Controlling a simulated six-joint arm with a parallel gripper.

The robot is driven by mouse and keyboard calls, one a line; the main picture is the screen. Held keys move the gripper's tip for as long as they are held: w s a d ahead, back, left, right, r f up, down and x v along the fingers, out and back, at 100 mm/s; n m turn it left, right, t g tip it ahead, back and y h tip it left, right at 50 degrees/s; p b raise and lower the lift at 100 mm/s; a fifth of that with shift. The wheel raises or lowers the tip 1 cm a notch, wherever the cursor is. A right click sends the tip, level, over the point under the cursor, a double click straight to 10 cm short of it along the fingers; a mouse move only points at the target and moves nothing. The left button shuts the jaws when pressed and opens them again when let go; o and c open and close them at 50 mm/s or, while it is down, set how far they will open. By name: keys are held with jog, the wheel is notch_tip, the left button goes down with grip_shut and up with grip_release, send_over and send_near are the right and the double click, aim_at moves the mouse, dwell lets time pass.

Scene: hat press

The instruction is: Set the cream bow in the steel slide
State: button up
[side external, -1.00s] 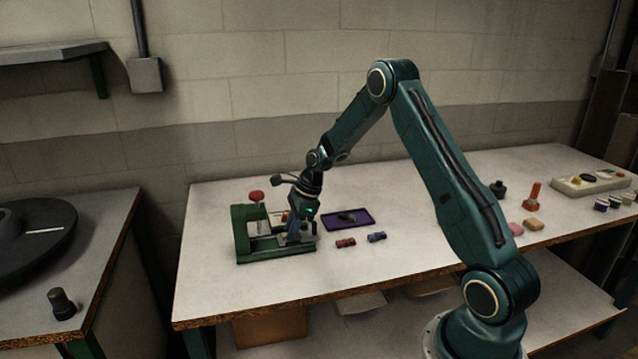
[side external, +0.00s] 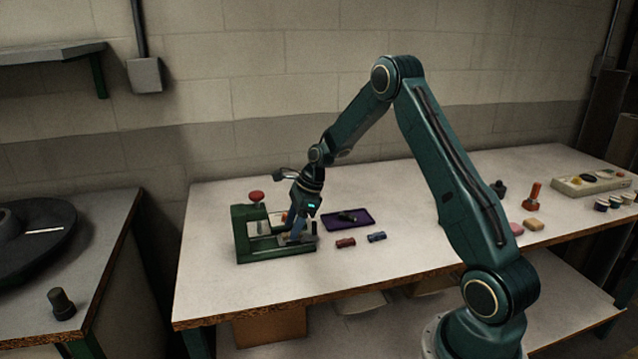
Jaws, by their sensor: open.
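A green press (side external: 243,238) with a red knob (side external: 257,196) stands on the left of the bench. Its pale steel slide (side external: 308,241) shows only in part, low at the press's right side, behind and beside my fingers. My gripper (side external: 295,237) points down over this right part of the press, tilted, with its jaws open. I cannot make out the cream bow; the gripper and press parts may hide it. Whether the fingers touch anything is too small to tell.
A purple tray (side external: 368,219) with a dark item (side external: 348,217) lies right of the press. A dark red bow (side external: 345,243) and a blue bow (side external: 377,237) lie in front of it. The bench (side external: 420,240) is clear between them and my arm.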

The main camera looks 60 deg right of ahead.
jog(key=v, duration=1.2)
jog(key=shift+r, duration=0.25)
jog(key=s+a+r+n+h, duration=0.1)
jog(key=s+a+r+n, duration=0.4)
jog(key=a+r+n, duration=0.15)
jog(key=s+a+r+n+h, duration=0.1)
jog(key=s+a+r+n, duration=0.45)
jog(key=a, duration=0.25)
jog(key=s+a+n+t, duration=0.1)
jog(key=s+a+n, duration=0.2)
jog(key=s+n, duration=0.4)
jog(key=s+a+n+t+h, duration=0.1)
jog(key=s+a+n, duration=0.3)
jog(key=s+n, duration=0.4)
jog(key=shift+s, duration=0.75)
